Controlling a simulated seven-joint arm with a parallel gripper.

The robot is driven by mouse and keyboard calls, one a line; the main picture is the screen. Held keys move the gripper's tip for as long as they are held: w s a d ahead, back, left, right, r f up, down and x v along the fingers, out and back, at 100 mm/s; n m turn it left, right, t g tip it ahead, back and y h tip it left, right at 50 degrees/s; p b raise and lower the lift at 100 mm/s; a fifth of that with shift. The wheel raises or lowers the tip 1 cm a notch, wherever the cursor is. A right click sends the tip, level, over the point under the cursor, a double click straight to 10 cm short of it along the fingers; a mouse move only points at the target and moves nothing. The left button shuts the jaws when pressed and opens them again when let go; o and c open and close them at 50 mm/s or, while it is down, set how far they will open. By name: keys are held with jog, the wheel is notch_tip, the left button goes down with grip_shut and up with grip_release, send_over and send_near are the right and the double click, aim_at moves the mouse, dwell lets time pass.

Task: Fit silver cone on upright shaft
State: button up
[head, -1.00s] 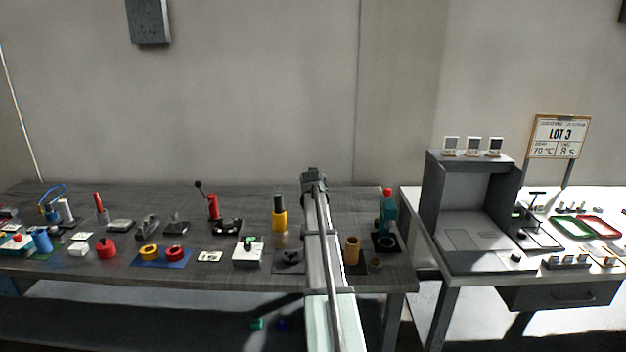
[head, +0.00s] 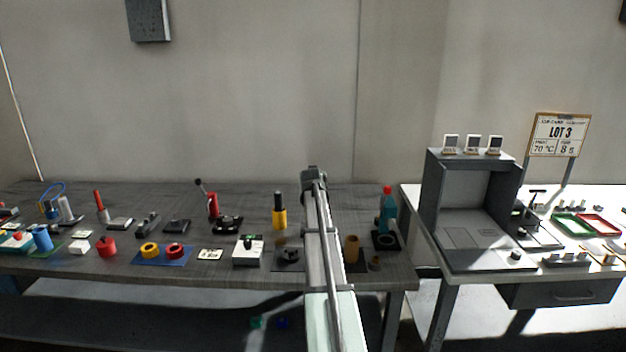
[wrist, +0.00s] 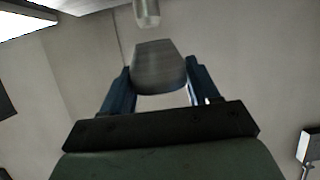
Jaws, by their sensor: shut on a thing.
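My gripper (wrist: 160,75) shows in the wrist view with its two blue fingers on either side of a grey silver cone (wrist: 161,62), shut on it. The cone looks wider toward the gripper and narrower at the far end. A silver cylinder with a rounded end (wrist: 146,12) shows just beyond the cone, cut off by the top edge; I cannot tell whether it is the upright shaft. In the head view my arm (head: 318,235) reaches forward over the dark bench, and the cone and fingertips cannot be made out there.
The dark bench (head: 345,197) holds a yellow-and-black cylinder (head: 279,215), a white box (head: 248,252), a tan cylinder (head: 352,248) and a teal bottle with red cap (head: 387,212) near my arm. A grey open booth (head: 431,190) stands on the white table at right.

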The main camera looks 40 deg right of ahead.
notch_tip(320, 180, down, 9)
jog(key=shift+r, duration=0.2)
dwell(3.3)
jog(key=o, duration=1.3)
jog(key=shift+o, duration=0.2)
jog(key=shift+s+a, duration=0.1)
jog(key=v, duration=1.3)
jog(key=shift+r, duration=0.15)
jog(key=shift+s+a, duration=0.15)
jog(key=shift+a, duration=0.05)
